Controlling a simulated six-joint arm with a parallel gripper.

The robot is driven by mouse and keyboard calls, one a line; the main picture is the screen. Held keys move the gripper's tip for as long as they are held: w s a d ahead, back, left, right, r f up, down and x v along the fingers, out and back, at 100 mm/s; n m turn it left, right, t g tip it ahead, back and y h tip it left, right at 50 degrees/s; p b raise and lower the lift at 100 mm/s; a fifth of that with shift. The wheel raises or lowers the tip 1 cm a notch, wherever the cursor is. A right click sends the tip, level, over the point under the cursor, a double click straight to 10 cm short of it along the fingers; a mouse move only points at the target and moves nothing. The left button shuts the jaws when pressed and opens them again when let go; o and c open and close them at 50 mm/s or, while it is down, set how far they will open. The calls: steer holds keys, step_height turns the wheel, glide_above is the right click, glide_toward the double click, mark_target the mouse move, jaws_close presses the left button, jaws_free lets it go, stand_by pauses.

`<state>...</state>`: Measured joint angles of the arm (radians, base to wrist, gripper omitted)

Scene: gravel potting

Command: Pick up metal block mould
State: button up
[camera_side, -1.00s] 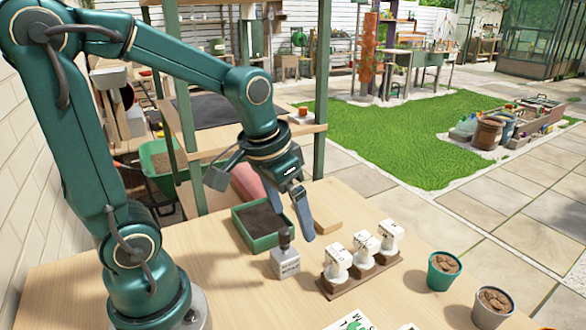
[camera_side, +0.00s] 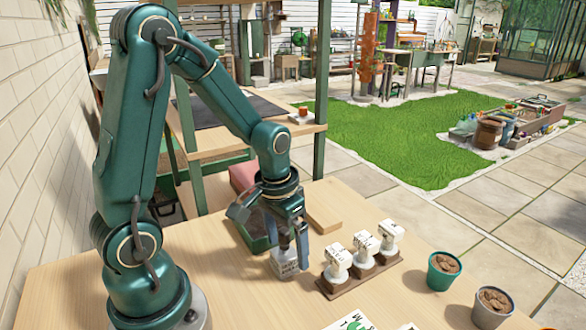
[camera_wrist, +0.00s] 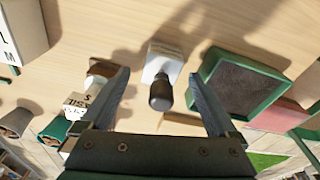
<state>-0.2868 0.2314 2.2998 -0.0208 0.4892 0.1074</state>
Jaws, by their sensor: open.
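The metal block mould (camera_side: 286,263) stands upright on the table, a pale lettered block with a dark knob handle on top. In the wrist view the block mould (camera_wrist: 163,67) lies between and beyond my fingers, with its dark handle toward me. My gripper (camera_side: 285,240) is open and points down just above the mould, its fingers on either side of the handle. In the wrist view my gripper (camera_wrist: 165,95) has both fingers spread, with a gap between them and the handle. The mould's upper part is partly hidden by my fingers in the side view.
A green tray of dark soil (camera_wrist: 240,82) is close beside the mould. A wooden rack (camera_side: 362,273) with several white lettered pieces stands to its right. A green pot (camera_side: 443,272) and a grey pot (camera_side: 492,305) stand farther right. A wooden board (camera_side: 325,213) lies behind.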

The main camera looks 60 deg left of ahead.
jaws_close()
stand_by(0.3)
steer(key=shift+r, duration=0.45)
steer(key=r, duration=0.3)
steer(key=shift+s+a+r, duration=0.25)
steer(key=shift+a+r, duration=0.15)
steer(key=s+a+r, duration=0.6)
steer(key=a, duration=0.2)
steer(key=shift+s+a+r, duration=0.15)
steer(key=shift+s+a, duration=0.1)
